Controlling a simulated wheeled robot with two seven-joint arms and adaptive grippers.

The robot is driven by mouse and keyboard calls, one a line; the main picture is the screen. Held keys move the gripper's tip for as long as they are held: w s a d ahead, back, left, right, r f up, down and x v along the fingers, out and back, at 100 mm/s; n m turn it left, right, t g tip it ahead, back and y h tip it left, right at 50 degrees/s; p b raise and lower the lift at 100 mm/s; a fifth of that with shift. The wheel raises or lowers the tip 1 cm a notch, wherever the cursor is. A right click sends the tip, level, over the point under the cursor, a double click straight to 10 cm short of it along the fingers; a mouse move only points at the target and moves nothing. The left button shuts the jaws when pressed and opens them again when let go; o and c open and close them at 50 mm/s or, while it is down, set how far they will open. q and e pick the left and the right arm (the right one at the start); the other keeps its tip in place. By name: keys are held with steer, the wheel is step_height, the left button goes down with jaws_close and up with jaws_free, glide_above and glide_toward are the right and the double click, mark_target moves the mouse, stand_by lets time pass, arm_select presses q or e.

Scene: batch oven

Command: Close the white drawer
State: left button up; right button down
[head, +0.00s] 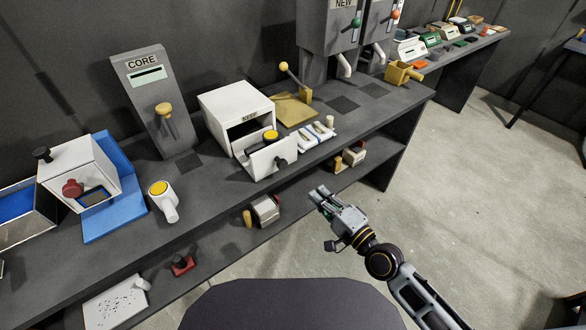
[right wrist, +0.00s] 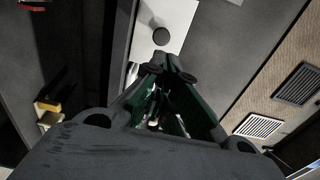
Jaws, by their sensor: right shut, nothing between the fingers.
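The white drawer (head: 264,158) is pulled out of its white box (head: 232,104) on the workbench, and a round yellow-topped thing (head: 270,135) sits in it. A dark knob (head: 281,162) is on its front. In the right wrist view the white drawer front (right wrist: 178,18) and its dark knob (right wrist: 161,36) lie just beyond the fingertips. My right gripper (head: 318,193) is shut and empty, in front of the bench edge, to the right of and nearer than the drawer, apart from it. It also shows in the right wrist view (right wrist: 174,66). My left gripper is not in view.
A white cup-like thing with a yellow top (head: 161,196) stands left of the drawer, and white packets (head: 316,134) lie to its right. A lower shelf (head: 212,255) holds several small items. Open floor (head: 450,200) lies to the right.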

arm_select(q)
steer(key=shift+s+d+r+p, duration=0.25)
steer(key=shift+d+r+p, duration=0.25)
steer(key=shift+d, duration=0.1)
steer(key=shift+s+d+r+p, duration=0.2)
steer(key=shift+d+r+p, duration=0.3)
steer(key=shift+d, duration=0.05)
arm_select(e)
steer(key=x, duration=1.2)
steer(key=shift+w+a, duration=0.2)
steer(key=shift+w, duration=0.05)
